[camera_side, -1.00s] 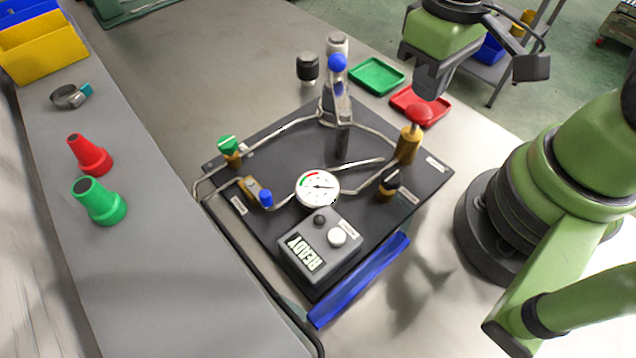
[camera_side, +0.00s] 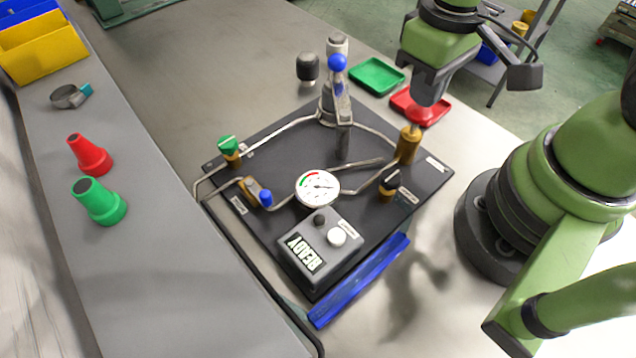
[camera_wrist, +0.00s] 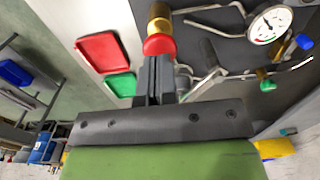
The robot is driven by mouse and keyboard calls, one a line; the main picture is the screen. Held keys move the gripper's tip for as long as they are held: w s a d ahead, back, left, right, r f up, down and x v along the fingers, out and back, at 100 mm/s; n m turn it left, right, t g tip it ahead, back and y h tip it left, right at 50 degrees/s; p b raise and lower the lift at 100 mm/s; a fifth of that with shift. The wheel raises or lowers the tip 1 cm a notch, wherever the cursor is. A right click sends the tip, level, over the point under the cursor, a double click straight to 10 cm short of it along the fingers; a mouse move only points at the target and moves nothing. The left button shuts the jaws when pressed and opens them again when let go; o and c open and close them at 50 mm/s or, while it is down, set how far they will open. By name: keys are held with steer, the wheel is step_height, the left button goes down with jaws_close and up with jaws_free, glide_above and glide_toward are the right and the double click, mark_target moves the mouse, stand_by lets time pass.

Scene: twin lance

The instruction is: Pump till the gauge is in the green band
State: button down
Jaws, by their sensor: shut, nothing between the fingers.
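The round white gauge (camera_side: 318,187) sits mid-board on the black plate (camera_side: 290,150); its needle points right, and a red and green arc shows at its upper left. The pump lever with a blue ball (camera_side: 338,63) stands upright at the back. A brass valve (camera_side: 408,146) stands at the board's right; its red knob (camera_wrist: 158,45) shows in the wrist view. My gripper (camera_side: 422,100) is shut and empty above this valve, its fingertips (camera_wrist: 153,60) right at the knob; I cannot tell whether they touch. The side view mostly hides the knob behind the gripper.
A READY box (camera_side: 318,250) with black and white buttons sits in front. A green-knobbed valve (camera_side: 229,150), a blue-tipped fitting (camera_side: 264,197) and a black-knobbed valve (camera_side: 389,182) stand nearby. Green (camera_side: 377,76) and red (camera_side: 405,103) trays lie behind. Metal pipes cross the board.

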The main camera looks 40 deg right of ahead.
mark_target(421, 109)
steer(key=shift+f, duration=1.9)
steer(key=shift+r, duration=2.35)
step_height(421, 109, up, 6)
steer(key=shift+f, duration=2.95)
steer(key=shift+f, duration=0.15)
steer(key=shift+f, duration=2.15)
steer(key=shift+r, duration=2.25)
